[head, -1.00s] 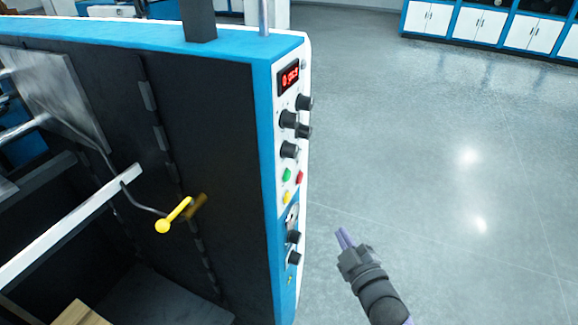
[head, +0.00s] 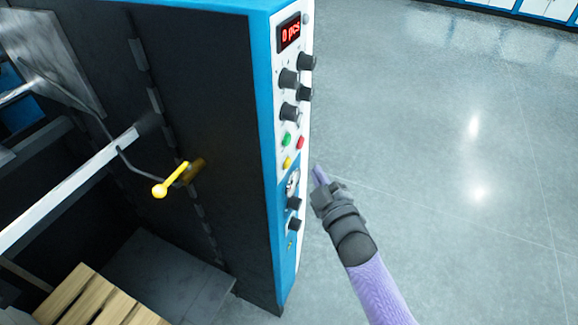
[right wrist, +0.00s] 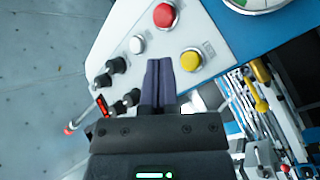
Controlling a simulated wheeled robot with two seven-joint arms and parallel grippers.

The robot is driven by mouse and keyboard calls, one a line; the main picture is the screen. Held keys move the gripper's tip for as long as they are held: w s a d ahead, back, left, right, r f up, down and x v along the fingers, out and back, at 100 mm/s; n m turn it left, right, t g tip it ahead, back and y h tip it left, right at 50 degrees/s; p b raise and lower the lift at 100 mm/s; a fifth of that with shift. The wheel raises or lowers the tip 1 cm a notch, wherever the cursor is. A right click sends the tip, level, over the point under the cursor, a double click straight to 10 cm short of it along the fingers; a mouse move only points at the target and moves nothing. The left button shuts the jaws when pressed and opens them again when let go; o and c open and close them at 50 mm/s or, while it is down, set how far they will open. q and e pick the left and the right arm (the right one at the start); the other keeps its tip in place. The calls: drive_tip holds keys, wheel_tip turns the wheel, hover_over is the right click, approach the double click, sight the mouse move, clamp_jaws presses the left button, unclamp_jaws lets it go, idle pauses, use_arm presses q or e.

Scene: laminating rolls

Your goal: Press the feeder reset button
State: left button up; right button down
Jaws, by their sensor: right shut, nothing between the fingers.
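The machine's control panel (head: 293,120) carries a green button (head: 286,140), a red button (head: 300,143) and a yellow button (head: 287,162). No readable label shows which one is the feeder reset. My right gripper (head: 318,174) is shut and empty, just right of the panel edge in the head view, near the yellow button's height. In the right wrist view its closed fingers (right wrist: 158,84) point at the panel, between a pale button (right wrist: 137,44) and the yellow button (right wrist: 191,60). The red button (right wrist: 165,15) is beyond the tips. The fingers hide part of the panel. My left gripper is out of view.
Several black knobs (head: 289,78) stick out above the buttons, below a red display (head: 289,33). A gauge (head: 292,183) and more knobs sit below. A yellow-handled lever (head: 172,180) is on the machine's dark side. Floor right of the panel is clear.

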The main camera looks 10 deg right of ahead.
sight(287, 163)
drive_tip(key=shift+w+a+b, duration=0.25)
drive_tip(key=shift+w+a, duration=0.25)
drive_tip(key=shift+a, duration=0.2)
drive_tip(key=shift+w+a+b, duration=0.25)
drive_tip(key=shift+w+a, duration=0.2)
drive_tip(key=shift+a, duration=0.2)
drive_tip(key=shift+a, duration=0.1)
idle(1.0)
drive_tip(key=shift+w+a, duration=0.2)
drive_tip(key=shift+a, duration=0.05)
drive_tip(key=shift+w+a+b, duration=0.25)
drive_tip(key=shift+a+b, duration=0.1)
drive_tip(key=shift+b, duration=0.05)
idle(0.6)
drive_tip(key=shift+d, duration=0.1)
drive_tip(key=shift+s+d+p, duration=0.45)
drive_tip(key=shift+d+p, duration=0.05)
drive_tip(key=shift+d, duration=0.1)
